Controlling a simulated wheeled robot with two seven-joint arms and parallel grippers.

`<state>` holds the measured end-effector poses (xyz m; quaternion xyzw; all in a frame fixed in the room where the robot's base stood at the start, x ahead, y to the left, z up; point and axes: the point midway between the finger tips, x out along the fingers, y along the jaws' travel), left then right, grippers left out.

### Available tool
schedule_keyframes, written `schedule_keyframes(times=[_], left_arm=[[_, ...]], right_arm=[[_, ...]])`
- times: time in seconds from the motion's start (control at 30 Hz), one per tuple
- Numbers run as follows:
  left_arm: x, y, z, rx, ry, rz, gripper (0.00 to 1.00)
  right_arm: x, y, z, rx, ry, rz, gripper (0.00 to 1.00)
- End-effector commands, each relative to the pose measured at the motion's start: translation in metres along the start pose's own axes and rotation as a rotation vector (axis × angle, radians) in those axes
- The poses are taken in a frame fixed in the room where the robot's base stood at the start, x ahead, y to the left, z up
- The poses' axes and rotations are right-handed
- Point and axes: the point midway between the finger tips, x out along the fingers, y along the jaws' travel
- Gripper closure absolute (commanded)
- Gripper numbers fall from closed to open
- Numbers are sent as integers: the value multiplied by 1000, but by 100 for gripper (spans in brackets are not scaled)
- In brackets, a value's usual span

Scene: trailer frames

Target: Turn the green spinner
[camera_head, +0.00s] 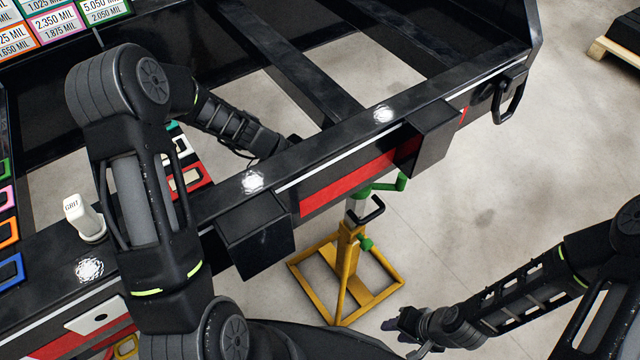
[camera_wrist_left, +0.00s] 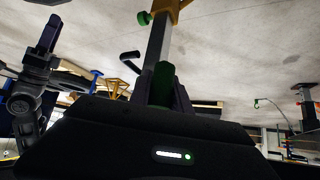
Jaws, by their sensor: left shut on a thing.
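The green spinner (camera_head: 383,188) sits at the top of a yellow jack stand (camera_head: 345,262), just below the trailer frame's front beam, which hides part of it. In the left wrist view, a green upright piece (camera_wrist_left: 163,82) of it stands between my left gripper's fingers (camera_wrist_left: 164,90), which are shut on it. In the head view the frame hides my left gripper; only its arm shows, reaching down behind the beam. My right gripper (camera_head: 406,328) hangs over the floor below and right of the stand, apart from it. I cannot tell whether its fingers are open.
The black trailer beam (camera_head: 440,100), with a red stripe and brackets, runs diagonally above the stand. A black crank handle (camera_head: 371,210) and a green knob (camera_head: 365,243) stick out from the stand. A pallet (camera_head: 615,52) lies far right.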

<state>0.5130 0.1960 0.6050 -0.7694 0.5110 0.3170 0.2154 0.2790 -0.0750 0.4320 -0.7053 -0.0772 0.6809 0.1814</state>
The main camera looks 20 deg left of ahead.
Motion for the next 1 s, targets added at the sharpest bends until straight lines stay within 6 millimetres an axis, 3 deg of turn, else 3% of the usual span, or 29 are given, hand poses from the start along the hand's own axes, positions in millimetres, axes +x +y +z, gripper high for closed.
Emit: schedule_keyframes(times=[0.4,0.63,0.93,0.97,1.0], left_arm=[[-1,3,0,2,0,8,100],[2,4,2,4,0,9,100],[0,5,0,3,-1,13,100],[0,5,0,2,-1,13,75],[0,5,0,2,-1,13,72]], right_arm=[[-2,-2,-1,-1,2,-1,64],[13,4,0,-1,1,-1,64],[11,4,-1,-1,1,-1,64],[11,4,-1,-1,2,-1,64],[11,4,-1,-1,2,-1,64]])
